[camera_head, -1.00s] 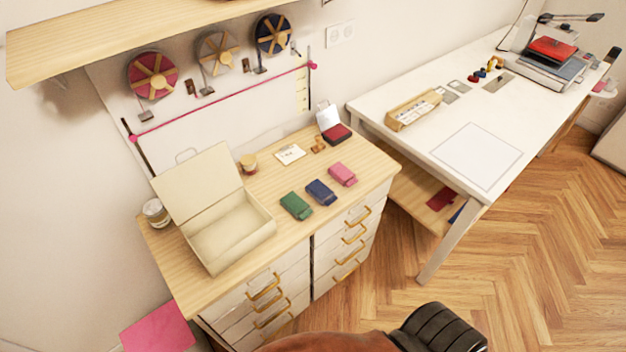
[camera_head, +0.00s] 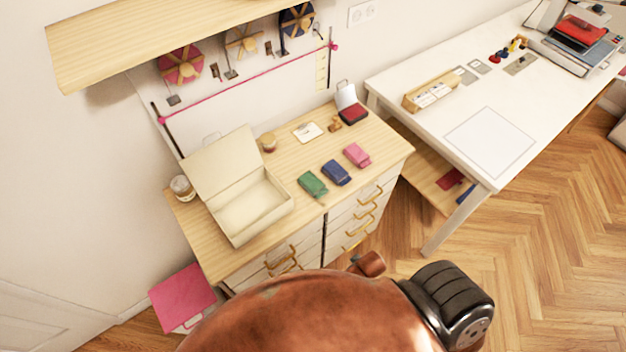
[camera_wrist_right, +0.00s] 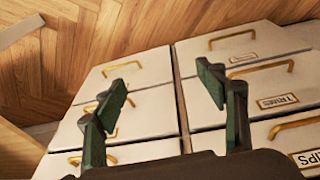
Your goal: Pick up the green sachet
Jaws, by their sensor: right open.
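The green sachet (camera_head: 312,184) lies on the wooden top of the drawer cabinet, to the right of the open cream box. A blue sachet (camera_head: 336,172) and a pink sachet (camera_head: 357,155) lie beside it in a row to the right. My right gripper (camera_wrist_right: 162,82) is open and empty in the right wrist view, in front of the white cabinet drawers; the sachet does not show there. In the head view my copper-coloured arm fills the bottom middle, and the right gripper's fingers are not seen. My left gripper is not in view.
The open cream box (camera_head: 262,212) stands on the cabinet top (camera_head: 230,259), with a jar (camera_head: 182,188) to its left. The drawers have protruding handles (camera_head: 362,222). A wooden shelf (camera_head: 180,38) overhangs the back. A white table (camera_head: 425,135) stands to the right.

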